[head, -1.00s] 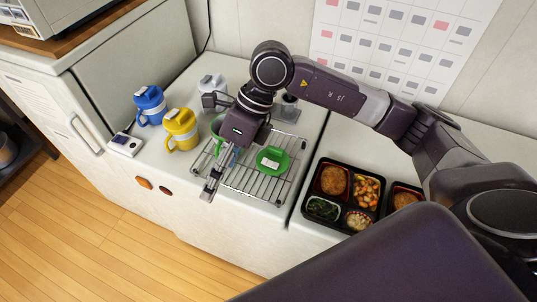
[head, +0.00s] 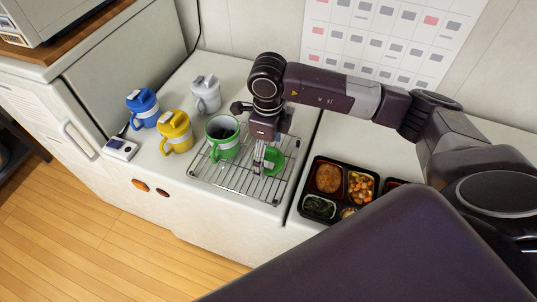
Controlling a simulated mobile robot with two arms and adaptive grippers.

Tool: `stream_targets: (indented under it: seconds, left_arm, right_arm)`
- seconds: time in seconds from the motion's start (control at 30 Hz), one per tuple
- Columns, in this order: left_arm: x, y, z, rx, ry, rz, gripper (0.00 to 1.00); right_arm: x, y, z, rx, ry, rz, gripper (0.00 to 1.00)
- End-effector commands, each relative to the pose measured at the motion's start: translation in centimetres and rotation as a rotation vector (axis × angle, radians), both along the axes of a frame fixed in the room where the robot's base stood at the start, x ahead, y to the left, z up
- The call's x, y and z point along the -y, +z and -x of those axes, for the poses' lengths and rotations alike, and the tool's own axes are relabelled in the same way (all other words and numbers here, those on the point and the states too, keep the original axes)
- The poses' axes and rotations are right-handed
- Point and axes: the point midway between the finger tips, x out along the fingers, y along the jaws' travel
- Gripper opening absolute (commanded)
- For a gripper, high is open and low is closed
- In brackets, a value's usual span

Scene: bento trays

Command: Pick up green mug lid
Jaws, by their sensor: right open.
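The green mug lid (head: 277,167) lies on the wire rack (head: 212,178), partly hidden by my right gripper. My right gripper (head: 263,169) is open and points down at the lid, with its fingers in front of the lid's left part. I cannot tell whether the fingers touch it. The green mug (head: 222,145) stands upright without a lid on the rack, just left of the gripper. My left gripper is not in view.
A yellow mug (head: 175,136), a blue mug (head: 143,112) and a white mug (head: 206,99), all lidded, stand left of and behind the rack. A small white device (head: 121,149) lies near the counter's left edge. A black bento tray (head: 345,166) with food sits to the right.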

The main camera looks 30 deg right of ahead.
Motion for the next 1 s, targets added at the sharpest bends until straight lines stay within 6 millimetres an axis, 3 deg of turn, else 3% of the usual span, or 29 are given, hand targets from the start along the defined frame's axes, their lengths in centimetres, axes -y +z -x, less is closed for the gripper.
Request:
stream_targets:
  seconds: [0.23,0.7,1.0]
  left_arm:
    - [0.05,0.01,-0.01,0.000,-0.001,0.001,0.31]
    - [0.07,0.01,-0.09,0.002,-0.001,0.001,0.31]
    - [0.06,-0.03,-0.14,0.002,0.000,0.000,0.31]
  right_arm:
    - [-0.03,-0.26,0.00,0.000,0.000,-0.001,0.87]
    - [-0.04,-0.33,0.08,-0.002,0.000,-0.001,0.35]
    - [-0.06,-0.59,0.28,-0.008,0.001,0.000,0.33]
